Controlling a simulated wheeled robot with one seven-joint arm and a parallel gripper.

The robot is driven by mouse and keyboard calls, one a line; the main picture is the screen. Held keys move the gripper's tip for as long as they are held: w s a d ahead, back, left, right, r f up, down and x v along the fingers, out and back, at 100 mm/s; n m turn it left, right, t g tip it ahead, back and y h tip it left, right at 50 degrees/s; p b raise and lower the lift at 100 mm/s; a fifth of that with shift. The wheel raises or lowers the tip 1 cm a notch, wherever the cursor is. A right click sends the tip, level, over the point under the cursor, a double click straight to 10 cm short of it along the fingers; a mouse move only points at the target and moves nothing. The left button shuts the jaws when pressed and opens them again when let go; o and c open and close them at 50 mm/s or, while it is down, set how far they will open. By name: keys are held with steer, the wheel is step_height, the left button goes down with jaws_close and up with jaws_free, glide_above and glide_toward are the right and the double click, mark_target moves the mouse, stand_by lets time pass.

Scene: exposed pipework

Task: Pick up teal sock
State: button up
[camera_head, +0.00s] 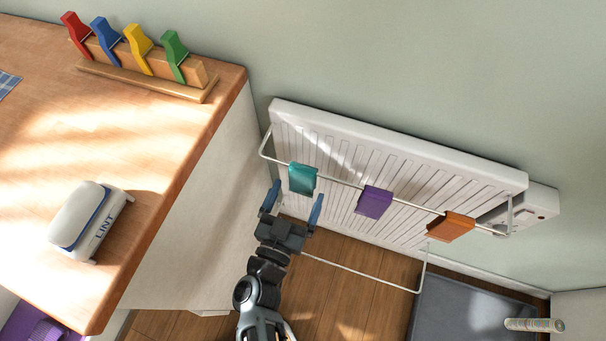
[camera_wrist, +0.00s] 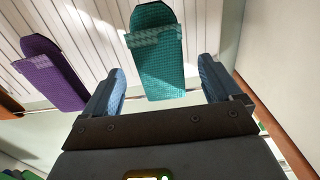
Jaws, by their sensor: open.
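The teal sock (camera_head: 302,179) hangs folded over the white rail in front of the radiator. It also shows in the wrist view (camera_wrist: 156,55), upper middle, between the two blue fingers. My gripper (camera_head: 292,197) is open and empty, just below and in front of the sock. In the wrist view my gripper (camera_wrist: 162,88) has one finger on each side of the sock's lower end, with visible gaps. I cannot tell how far the sock reaches between the fingers in depth.
A purple sock (camera_head: 374,201) and an orange sock (camera_head: 451,227) hang further right on the rail (camera_head: 337,180). The radiator (camera_head: 400,150) is close behind. A wooden counter (camera_head: 150,185) with a lint box (camera_head: 88,222) and several coloured clips stands left. A grey mat (camera_head: 470,310) lies right.

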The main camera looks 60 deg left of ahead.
steer(key=shift+w+a, duration=0.3)
steer(key=shift+w, duration=0.05)
steer(key=shift+c, duration=0.4)
steer(key=c, duration=1)
steer(key=shift+c, duration=0.2)
step_height(320, 180, up, 18)
steer(key=p, duration=0.6)
steer(key=shift+d, duration=0.1)
